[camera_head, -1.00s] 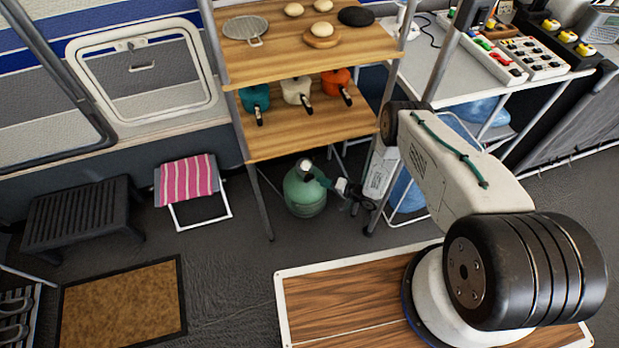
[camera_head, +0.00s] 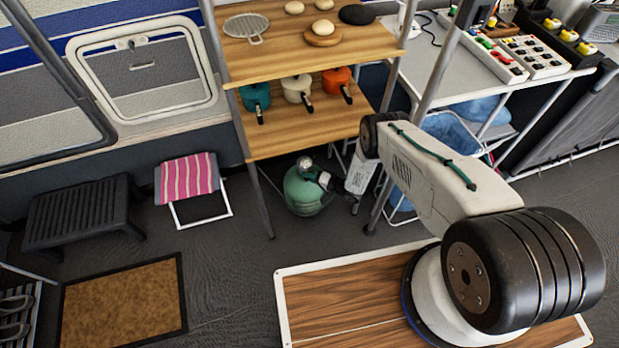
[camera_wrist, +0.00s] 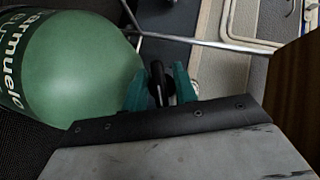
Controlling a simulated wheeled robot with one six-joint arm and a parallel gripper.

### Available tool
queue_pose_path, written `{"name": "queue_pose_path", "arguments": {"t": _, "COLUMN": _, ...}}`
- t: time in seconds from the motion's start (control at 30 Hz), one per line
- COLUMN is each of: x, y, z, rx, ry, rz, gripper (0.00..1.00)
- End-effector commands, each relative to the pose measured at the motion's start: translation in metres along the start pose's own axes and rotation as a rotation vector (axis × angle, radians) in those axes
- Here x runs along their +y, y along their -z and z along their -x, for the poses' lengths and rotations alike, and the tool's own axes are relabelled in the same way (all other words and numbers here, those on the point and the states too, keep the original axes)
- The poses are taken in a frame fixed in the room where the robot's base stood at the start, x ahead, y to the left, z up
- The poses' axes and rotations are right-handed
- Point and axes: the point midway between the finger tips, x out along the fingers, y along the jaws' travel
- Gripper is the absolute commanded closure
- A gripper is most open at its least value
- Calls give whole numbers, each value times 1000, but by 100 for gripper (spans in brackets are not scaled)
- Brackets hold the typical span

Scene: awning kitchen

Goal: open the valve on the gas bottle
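The green gas bottle (camera_head: 303,196) stands upright on the dark floor under the wooden shelf, and its side with white lettering fills the left of the wrist view (camera_wrist: 70,60). The valve's black knob (camera_wrist: 157,84) shows nearly edge-on in the wrist view beside the bottle. My gripper (camera_wrist: 160,82) has its two teal fingers apart, one on each side of the knob, and looks open; firm contact is not visible. In the head view my gripper (camera_head: 325,180) is at the bottle's top right, and hides part of the valve.
The wooden shelf (camera_head: 300,128) with several pots is just above the bottle. Metal shelf legs (camera_head: 258,190) stand close on both sides. A pink striped stool (camera_head: 187,178) is to the left, a white table (camera_head: 465,75) to the right. Open floor lies in front of the bottle.

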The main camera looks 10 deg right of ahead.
Motion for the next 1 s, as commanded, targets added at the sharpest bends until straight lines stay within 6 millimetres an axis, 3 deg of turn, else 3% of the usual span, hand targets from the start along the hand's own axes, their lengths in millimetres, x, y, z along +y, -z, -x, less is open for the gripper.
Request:
{"name": "queue_pose_path", "arguments": {"t": 0.47, "x": -1, "y": 0, "z": 0, "rx": -1, "ry": -99, "rz": 98, "gripper": 94}}
{"name": "queue_pose_path", "arguments": {"t": 1.0, "x": -2, "y": -1, "z": -1, "rx": -3, "ry": -446, "rz": 447, "gripper": 94}}
